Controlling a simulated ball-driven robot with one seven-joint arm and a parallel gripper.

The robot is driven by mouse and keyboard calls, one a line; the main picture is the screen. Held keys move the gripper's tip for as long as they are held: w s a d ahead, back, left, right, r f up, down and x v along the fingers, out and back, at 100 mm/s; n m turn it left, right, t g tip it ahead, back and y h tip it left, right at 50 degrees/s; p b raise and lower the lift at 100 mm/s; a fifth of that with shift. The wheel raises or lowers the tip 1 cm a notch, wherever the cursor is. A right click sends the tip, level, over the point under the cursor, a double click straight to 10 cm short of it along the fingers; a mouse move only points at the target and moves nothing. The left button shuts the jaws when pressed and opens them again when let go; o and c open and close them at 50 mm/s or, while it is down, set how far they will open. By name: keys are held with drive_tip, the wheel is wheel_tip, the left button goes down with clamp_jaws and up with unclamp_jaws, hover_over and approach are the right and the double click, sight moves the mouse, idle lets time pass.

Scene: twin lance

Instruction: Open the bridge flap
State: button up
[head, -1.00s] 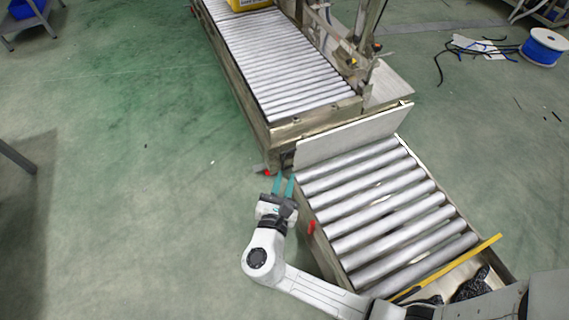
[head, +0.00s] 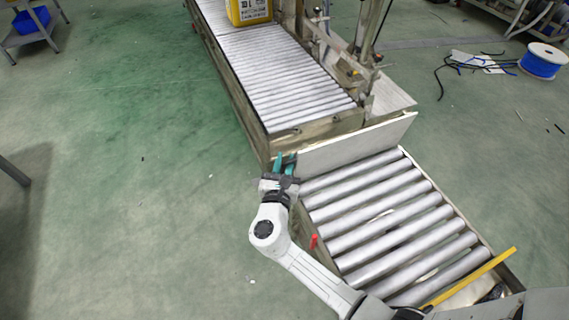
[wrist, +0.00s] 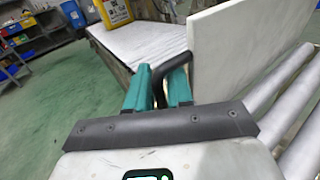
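The bridge flap (head: 357,142) is a pale grey panel standing up on edge between the two roller conveyors. It also shows in the wrist view (wrist: 228,52), close on the right. My gripper (head: 284,160) is at the flap's left end, beside the conveyor frame. In the wrist view, a bent black bar (wrist: 160,84), seemingly the flap's handle, lies between my two teal fingers (wrist: 160,88). The bar nearly fills the gap, but I cannot tell whether the fingers press on it. The bar's join to the flap is not clear.
The near roller conveyor (head: 385,225) lies to the right of my arm, with a red lever (head: 314,242) on its side and a yellow bar (head: 470,277). The far conveyor (head: 275,70) carries a yellow canister (head: 248,12). The green floor on the left is clear.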

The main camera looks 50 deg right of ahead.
clamp_jaws()
idle(0.5)
drive_tip(key=shift+w+d+r+p, duration=0.1)
drive_tip(key=shift+w+r+p, duration=0.05)
drive_tip(key=shift+p, duration=0.3)
